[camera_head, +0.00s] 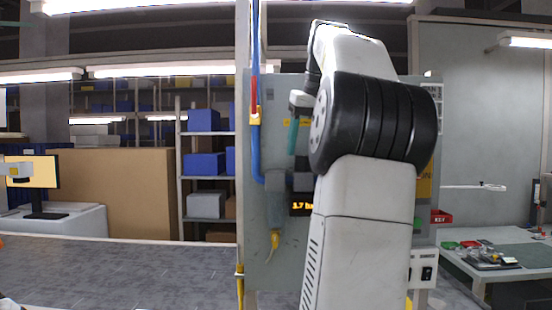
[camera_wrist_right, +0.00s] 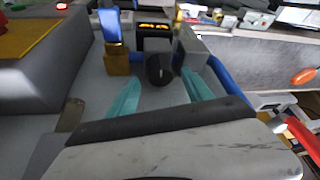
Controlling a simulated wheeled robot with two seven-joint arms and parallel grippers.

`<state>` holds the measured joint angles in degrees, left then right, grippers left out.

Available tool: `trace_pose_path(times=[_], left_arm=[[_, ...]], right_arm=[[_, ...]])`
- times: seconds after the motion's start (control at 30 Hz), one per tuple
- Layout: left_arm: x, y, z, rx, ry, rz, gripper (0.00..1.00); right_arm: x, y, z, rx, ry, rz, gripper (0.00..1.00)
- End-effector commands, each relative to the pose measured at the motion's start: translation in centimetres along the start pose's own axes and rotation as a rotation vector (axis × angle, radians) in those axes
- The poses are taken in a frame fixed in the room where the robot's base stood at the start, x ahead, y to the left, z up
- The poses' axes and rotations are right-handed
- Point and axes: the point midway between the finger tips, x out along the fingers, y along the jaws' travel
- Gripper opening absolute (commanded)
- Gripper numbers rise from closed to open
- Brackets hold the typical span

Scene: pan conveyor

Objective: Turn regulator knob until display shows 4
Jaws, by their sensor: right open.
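In the head view one teal finger of the right gripper (camera_head: 293,136) shows before the panel; my right arm hides the rest and the knob. The display (camera_head: 301,207) has glowing orange characters, partly hidden by my arm; they look like a value ending in .7, the first digit unclear.
The grey panel (camera_head: 262,250) carries a blue hose (camera_head: 256,150) and a grey fitting with a yellow tip (camera_head: 275,239). In the wrist view a brass fitting (camera_wrist_right: 117,60) and a grey block (camera_wrist_right: 190,45) stand close to the knob. A workbench (camera_head: 500,262) is at the right.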

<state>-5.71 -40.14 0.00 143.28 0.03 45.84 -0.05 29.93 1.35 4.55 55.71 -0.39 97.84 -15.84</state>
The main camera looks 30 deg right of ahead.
Motion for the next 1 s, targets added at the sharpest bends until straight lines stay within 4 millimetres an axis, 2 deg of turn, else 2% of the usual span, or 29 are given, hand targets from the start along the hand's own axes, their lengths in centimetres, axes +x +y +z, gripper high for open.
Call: trace_pose_path(times=[0.1,0.23,0.57,0.6,0.67,0.9,1.0], left_arm=[[0.0,0.0,0.0,0.0,0.0,0.0,0.58],[0.0,0.0,0.0,0.0,0.0,0.0,0.58],[0.0,0.0,0.0,0.0,0.0,0.0,0.58],[0.0,0.0,0.0,0.0,0.0,0.0,0.58],[0.0,0.0,0.0,0.0,0.0,0.0,0.58],[0.0,0.0,0.0,0.0,0.0,0.0,0.58],[0.0,0.0,0.0,0.0,0.0,0.0,0.58]], right_arm=[[1.7,0.0,0.1,0.0,-0.002,0.0,0.59],[3.0,0.0,0.1,0.0,-0.001,0.0,0.59],[3.6,0.0,0.0,0.0,0.001,0.0,0.59],[3.5,0.0,0.0,0.0,0.001,0.0,0.57],[3.5,0.0,0.0,0.0,0.001,0.0,0.45],[3.5,0.0,0.0,0.0,0.001,0.0,0.0],[3.5,-0.1,0.0,0.008,0.001,0.003,0.0]])
